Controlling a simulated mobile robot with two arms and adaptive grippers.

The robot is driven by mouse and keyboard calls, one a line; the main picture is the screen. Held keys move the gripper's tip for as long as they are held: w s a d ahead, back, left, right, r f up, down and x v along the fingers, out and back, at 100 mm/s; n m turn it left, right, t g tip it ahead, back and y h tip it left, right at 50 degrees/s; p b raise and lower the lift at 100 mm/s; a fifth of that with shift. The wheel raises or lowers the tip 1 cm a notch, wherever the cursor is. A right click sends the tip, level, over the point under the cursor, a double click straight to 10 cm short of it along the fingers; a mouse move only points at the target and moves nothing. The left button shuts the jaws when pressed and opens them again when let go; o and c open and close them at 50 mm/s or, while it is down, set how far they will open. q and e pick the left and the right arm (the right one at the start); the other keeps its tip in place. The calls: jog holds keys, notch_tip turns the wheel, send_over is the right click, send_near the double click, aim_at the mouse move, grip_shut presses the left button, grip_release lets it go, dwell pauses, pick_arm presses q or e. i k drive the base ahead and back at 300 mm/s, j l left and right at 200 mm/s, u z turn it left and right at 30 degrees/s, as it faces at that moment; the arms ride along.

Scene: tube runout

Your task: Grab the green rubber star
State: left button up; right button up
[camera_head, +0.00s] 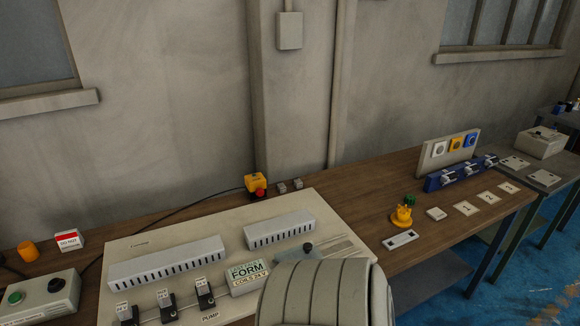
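A small green piece (410,199) sits on or just behind a yellow figure-like object (401,215) on the right part of the wooden workbench. It may be the green rubber star, but it is too small to make out its shape. Neither of my grippers shows in the view. A pale, ribbed part of my own body fills the bottom middle, well left of the green piece, and hides part of the bench.
A pale panel (130,246) with grey slotted ducts and switches lies on the bench (355,181). A yellow box with a red button (257,186) stands behind it. Right of the yellow object are white cards (467,208), a blue rail (446,179) and an upright board (436,151).

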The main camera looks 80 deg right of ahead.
aim_at(408, 199)
jog(key=z, duration=3.3)
jog(key=i+l+u, duration=0.15)
jog(key=u, duration=0.25)
jog(key=i+l+u, duration=0.1)
jog(key=u, duration=0.25)
jog(key=i+l+u, duration=0.1)
jog(key=l+u, duration=0.15)
jog(key=u, duration=0.15)
